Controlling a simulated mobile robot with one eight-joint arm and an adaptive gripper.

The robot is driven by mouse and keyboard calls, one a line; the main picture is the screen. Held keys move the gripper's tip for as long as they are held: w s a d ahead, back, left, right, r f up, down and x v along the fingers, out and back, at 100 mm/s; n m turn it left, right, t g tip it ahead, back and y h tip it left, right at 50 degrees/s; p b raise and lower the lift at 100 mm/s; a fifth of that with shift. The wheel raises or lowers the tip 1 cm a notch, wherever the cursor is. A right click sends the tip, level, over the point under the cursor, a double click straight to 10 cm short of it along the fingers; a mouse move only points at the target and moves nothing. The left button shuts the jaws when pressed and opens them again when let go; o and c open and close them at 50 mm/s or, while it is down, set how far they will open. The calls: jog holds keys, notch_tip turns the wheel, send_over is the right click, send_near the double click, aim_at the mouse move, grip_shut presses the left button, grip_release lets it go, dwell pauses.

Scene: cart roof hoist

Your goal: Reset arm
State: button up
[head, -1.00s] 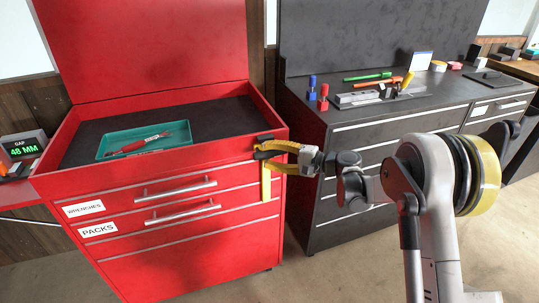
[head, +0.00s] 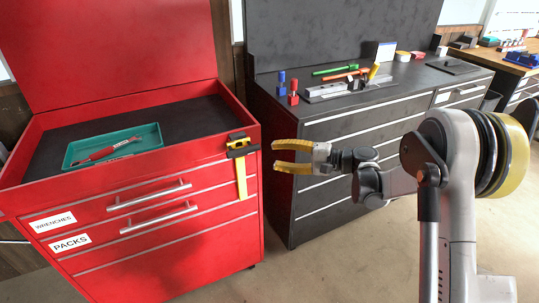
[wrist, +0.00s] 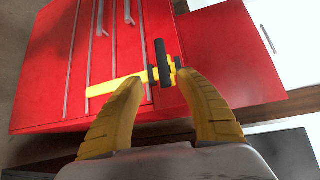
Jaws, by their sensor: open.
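My gripper (head: 276,156) is open and empty, its yellow fingers pointing left toward the red cart. It is to the right of a yellow and black caliper-like tool (head: 241,178), with a visible gap between them. The tool sits upright at the front right corner of the red cart (head: 160,240), its long yellow strip hanging down over the front. In the wrist view the tool (wrist: 115,87) shows beyond the spread fingers (wrist: 162,78), its black part in line with the space between the tips. I cannot tell how it is fixed to the cart.
A teal tray (head: 70,158) with a red-handled tool (head: 100,153) lies on the cart top, under a raised red lid (head: 110,45). A dark drawer cabinet (head: 350,125) with small coloured items stands behind my gripper. Bare floor (head: 330,265) lies in front.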

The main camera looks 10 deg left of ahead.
jog(key=s+d+r+n+t+h, duration=0.1)
jog(key=s+d+r+h, duration=0.2)
jog(key=s+d+h, duration=0.6)
jog(key=s+d+r+n+t+h, duration=0.15)
jog(key=s+d+r, duration=0.3)
jog(key=s, duration=0.85)
jog(key=s+d+f+n+t+h, duration=0.1)
jog(key=s+d+f+h, duration=0.2)
jog(key=s+d, duration=0.6)
jog(key=shift+s+d+f+n+h, duration=0.2)
jog(key=shift+s+d+n+h, duration=0.3)
jog(key=shift+h, duration=0.75)
jog(key=shift+s+a, duration=0.1)
jog(key=shift+a, duration=0.1)
